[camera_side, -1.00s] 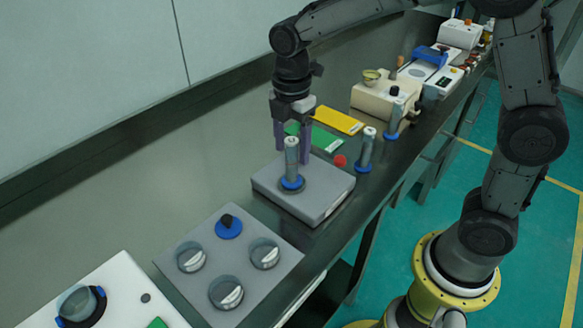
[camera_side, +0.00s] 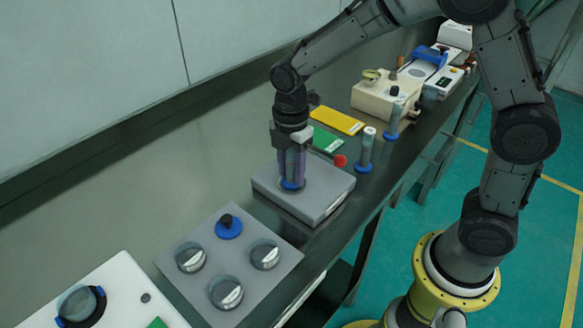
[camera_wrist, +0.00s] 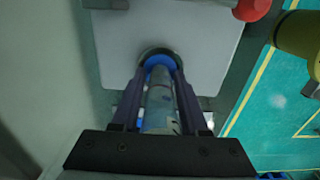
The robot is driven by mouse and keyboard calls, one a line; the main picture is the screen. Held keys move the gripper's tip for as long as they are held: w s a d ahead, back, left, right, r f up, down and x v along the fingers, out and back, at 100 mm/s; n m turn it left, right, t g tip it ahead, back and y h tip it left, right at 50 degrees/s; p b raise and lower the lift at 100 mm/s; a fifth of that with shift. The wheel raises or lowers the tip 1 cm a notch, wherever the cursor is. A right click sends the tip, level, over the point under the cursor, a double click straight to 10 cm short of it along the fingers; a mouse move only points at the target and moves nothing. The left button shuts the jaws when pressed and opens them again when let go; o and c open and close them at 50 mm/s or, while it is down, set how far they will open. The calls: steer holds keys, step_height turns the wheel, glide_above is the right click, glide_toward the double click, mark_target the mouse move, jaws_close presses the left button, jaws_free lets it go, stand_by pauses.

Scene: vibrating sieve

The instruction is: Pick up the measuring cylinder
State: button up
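The measuring cylinder (camera_wrist: 160,105), clear with a blue base (camera_side: 291,184), stands upright on a flat grey device (camera_side: 326,194). My gripper (camera_side: 291,178) points straight down over it, with purple fingers on either side of the cylinder. In the side view the fingers mostly hide the cylinder. In the wrist view my gripper (camera_wrist: 160,80) straddles it, and narrow gaps seem to show beside it, so the fingers look open. The blue base rests in a dark round recess on the device.
A similar cylinder with a blue base (camera_side: 366,150) stands to the right, near a red knob (camera_side: 340,160). A green card (camera_side: 323,138) and a yellow card (camera_side: 337,120) lie behind. A grey plate (camera_side: 200,275) with round dishes lies in front.

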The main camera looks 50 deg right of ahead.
jaws_close()
steer(key=shift+r, duration=0.15)
